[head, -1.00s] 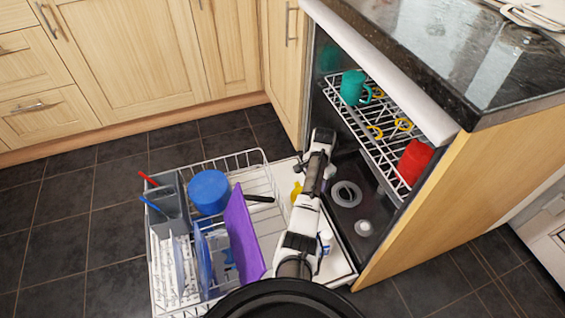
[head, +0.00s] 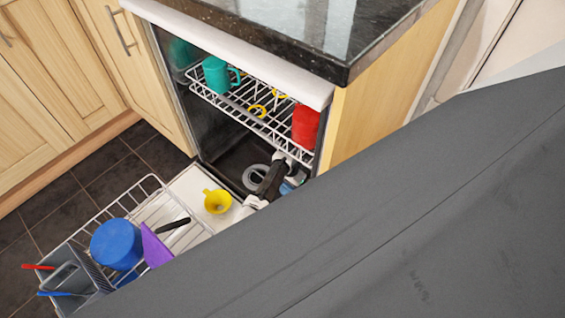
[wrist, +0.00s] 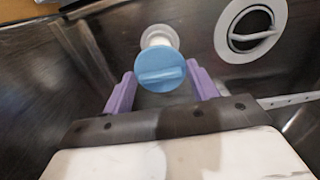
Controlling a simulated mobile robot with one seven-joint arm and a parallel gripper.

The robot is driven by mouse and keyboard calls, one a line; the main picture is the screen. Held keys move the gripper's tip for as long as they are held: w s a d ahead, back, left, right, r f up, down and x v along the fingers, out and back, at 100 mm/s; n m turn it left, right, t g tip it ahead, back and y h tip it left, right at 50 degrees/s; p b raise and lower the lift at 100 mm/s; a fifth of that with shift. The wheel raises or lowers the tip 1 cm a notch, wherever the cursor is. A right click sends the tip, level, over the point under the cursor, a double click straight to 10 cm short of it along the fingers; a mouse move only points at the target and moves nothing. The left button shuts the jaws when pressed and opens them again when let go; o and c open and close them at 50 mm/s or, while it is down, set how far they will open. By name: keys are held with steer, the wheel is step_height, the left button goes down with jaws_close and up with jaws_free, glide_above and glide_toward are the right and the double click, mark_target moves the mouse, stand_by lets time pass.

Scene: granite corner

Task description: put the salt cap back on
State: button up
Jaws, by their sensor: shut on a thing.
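The salt cap (wrist: 160,72) is a round blue disc with a raised bar across its face. In the wrist view it sits between the two purple fingers of my gripper (wrist: 162,86), which is shut on it. The white salt opening (wrist: 158,36) shows just behind the cap, in the dishwasher floor. The cap overlaps its near side, so I cannot tell whether they touch.
The round filter (wrist: 250,30) lies right of the salt opening; its ring also shows in the head view (head: 257,177). A yellow funnel (head: 217,201) is on the open door. The upper rack (head: 250,117) hangs above. The lower rack (head: 150,188) is pulled out with dishes.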

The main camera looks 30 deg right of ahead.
steer(key=shift+a+f+b, duration=0.1)
steer(key=shift+f+b, duration=2.1)
steer(key=shift+f, duration=0.1)
steer(key=shift+f+b, duration=0.5)
steer(key=shift+f, duration=0.3)
steer(key=shift+r+p, duration=0.1)
steer(key=shift+p, duration=0.35)
steer(key=shift+f, duration=0.2)
stand_by(0.3)
steer(key=o, duration=1.5)
steer(key=shift+r, duration=0.1)
